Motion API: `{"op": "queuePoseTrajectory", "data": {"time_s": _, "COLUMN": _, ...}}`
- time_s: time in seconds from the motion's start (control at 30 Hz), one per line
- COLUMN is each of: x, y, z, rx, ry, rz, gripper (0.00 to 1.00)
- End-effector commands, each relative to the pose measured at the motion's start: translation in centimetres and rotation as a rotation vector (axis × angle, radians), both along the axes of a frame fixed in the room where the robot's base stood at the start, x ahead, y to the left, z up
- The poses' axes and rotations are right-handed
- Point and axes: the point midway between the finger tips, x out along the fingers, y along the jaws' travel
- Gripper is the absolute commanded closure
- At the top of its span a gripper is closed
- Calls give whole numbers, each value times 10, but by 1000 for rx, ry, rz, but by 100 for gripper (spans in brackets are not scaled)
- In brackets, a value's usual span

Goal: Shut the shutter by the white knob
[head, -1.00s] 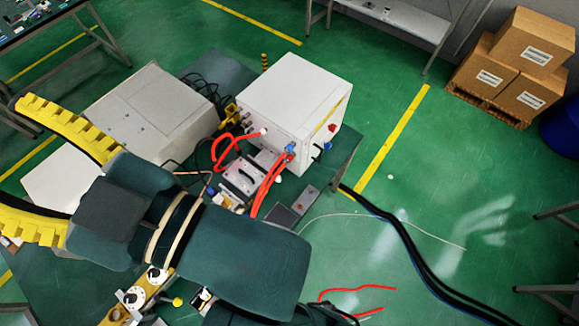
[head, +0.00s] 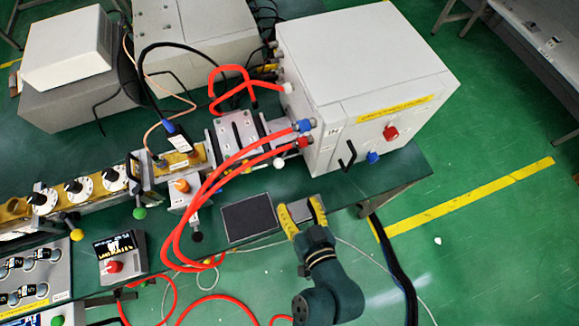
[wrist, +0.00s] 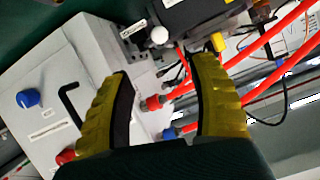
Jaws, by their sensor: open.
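The white knob (head: 279,163) is a small ball on the near side of the grey metal block (head: 238,135), beside the white cabinet (head: 365,80). In the wrist view the white knob (wrist: 160,35) shows ahead of the gap between my fingertips, with a small label beside it. My gripper (head: 301,208) has yellow fingers and is open and empty, below and to the right of the knob in the head view. In the wrist view my gripper (wrist: 165,68) has its fingers wide apart, with nothing between them. The shutter's own plate cannot be made out.
A black handle (head: 347,156), a blue knob (head: 373,157) and a red knob (head: 391,132) stick out from the cabinet. A dark flat panel (head: 249,218) lies on the table left of my gripper.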

Motion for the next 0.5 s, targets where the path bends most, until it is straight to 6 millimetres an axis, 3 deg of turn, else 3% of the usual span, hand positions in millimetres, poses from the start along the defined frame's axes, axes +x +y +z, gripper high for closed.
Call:
{"op": "queuePoseTrajectory", "data": {"time_s": 0.17, "x": 23, "y": 6, "z": -5, "rx": -1, "ry": -4, "rz": 5, "gripper": 40}}
{"op": "queuePoseTrajectory", "data": {"time_s": 0.5, "x": 97, "y": 26, "z": -37, "rx": -3, "ry": -4, "rz": 4, "gripper": 40}}
